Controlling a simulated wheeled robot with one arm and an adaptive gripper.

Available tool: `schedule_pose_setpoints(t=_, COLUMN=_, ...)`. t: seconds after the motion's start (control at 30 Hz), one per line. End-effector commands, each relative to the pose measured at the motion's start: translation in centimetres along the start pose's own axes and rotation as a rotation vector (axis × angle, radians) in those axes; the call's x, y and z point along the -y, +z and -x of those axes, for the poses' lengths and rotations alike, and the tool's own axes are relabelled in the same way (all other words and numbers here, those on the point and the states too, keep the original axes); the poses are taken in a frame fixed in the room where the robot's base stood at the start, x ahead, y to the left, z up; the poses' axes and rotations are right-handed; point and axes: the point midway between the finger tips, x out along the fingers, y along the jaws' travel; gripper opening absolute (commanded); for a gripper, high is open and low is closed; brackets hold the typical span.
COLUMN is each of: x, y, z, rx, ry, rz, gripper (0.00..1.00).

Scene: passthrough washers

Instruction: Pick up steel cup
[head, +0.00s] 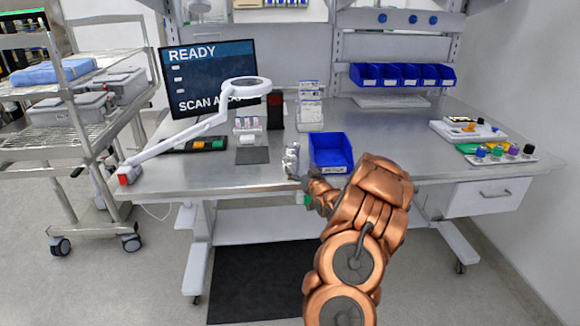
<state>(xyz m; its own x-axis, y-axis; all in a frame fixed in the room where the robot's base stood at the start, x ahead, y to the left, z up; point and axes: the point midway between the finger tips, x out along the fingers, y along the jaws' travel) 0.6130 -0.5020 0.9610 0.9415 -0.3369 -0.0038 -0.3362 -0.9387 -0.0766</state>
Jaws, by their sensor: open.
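A small silvery, shiny object (291,157), which looks like the steel cup, stands near the front edge of the workbench, just left of a blue bin. It is small, and its exact shape is hard to make out. My gripper (298,181) is at the bench's front edge, close in front of the silvery object and a little below it in the picture. The gripper is open, and I see nothing held in it. The fingers are small and partly hidden by my copper-coloured arm. I cannot tell whether they touch the object.
The blue bin (331,150) stands close to the right of the silvery object. A magnifier lamp (190,133) and a monitor (211,76) are on the left. A tray with coloured caps (499,154) is on the right. The bench (400,140) is clear right of the bin.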

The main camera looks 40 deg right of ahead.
Motion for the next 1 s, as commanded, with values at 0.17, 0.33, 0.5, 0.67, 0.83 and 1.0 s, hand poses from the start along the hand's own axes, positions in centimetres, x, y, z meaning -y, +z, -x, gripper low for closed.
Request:
schedule_pose_setpoints(t=0.17, x=-0.1, y=0.0, z=-0.9, rx=-0.005, ry=-0.001, rz=0.000, gripper=0.91)
schedule_pose_setpoints(t=0.33, x=0.0, y=0.1, z=-2.2, rx=-0.003, ry=-0.001, rz=-0.001, gripper=0.91)
schedule_pose_setpoints(t=0.5, x=0.0, y=-0.1, z=-3.0, rx=-0.005, ry=0.000, rz=0.000, gripper=0.91)
schedule_pose_setpoints(t=0.67, x=0.4, y=0.1, z=-4.4, rx=-0.002, ry=-0.003, rz=0.000, gripper=0.91)
schedule_pose_setpoints(t=0.83, x=0.5, y=0.1, z=-6.1, rx=-0.006, ry=-0.001, rz=0.002, gripper=0.91)
schedule_pose_setpoints(t=1.0, x=0.5, y=0.4, z=-7.2, rx=-0.003, ry=-0.001, rz=0.000, gripper=0.91)
